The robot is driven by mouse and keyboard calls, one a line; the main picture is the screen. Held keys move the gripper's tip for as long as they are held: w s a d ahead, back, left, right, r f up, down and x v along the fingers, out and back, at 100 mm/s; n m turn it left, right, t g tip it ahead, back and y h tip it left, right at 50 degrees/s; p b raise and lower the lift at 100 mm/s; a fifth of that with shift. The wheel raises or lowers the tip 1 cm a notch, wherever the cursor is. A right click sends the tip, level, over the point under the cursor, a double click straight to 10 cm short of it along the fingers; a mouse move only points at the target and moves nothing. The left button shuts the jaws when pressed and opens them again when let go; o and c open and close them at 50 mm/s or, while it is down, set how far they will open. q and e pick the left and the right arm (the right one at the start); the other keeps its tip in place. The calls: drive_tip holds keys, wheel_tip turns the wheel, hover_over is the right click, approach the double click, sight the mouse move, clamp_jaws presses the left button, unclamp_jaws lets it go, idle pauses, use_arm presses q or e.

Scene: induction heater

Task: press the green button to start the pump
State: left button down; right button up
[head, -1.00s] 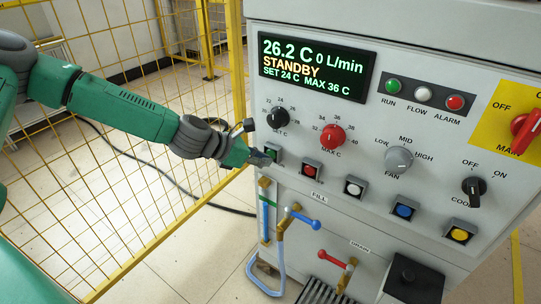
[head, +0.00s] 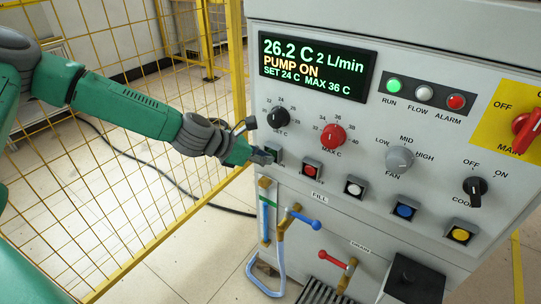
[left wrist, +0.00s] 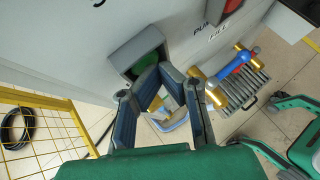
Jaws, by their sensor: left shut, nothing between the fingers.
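The green button (left wrist: 146,62) sits in a dark square housing on the front panel. In the head view the housing (head: 275,151) is the leftmost of the lower row, and its face is partly hidden by my left gripper (head: 266,156). My left gripper is shut and empty, with its fingertips (left wrist: 161,70) at the green face in the left wrist view; whether they touch it I cannot tell. The display (head: 315,68) reads PUMP ON, 26.2 C and 2 L/min. The green RUN lamp (head: 394,86) is bright. My right gripper is not in view.
A red button (head: 310,169) is right beside the green one, followed by white, blue and yellow buttons. Knobs (head: 278,117) sit above. A blue-handled valve (head: 305,218) and hose are below. A yellow mesh fence (head: 150,180) stands to the left.

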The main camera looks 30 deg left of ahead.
use_arm(q)
drive_tip(key=shift+r, duration=0.1)
idle(0.4)
drive_tip(key=shift+s, duration=0.8)
drive_tip(key=shift+s+a+p, duration=0.15)
drive_tip(key=shift+s+p, duration=0.25)
drive_tip(key=shift+s, duration=0.85)
drive_tip(key=shift+s+a+p, duration=0.1)
drive_tip(key=shift+s+p, duration=0.25)
drive_tip(key=shift+s, duration=0.9)
drive_tip(key=shift+s, duration=0.15)
drive_tip(key=s+p, duration=0.3)
drive_tip(key=s, duration=0.7)
drive_tip(key=shift+s+a, duration=0.35)
drive_tip(key=shift+a, duration=0.05)
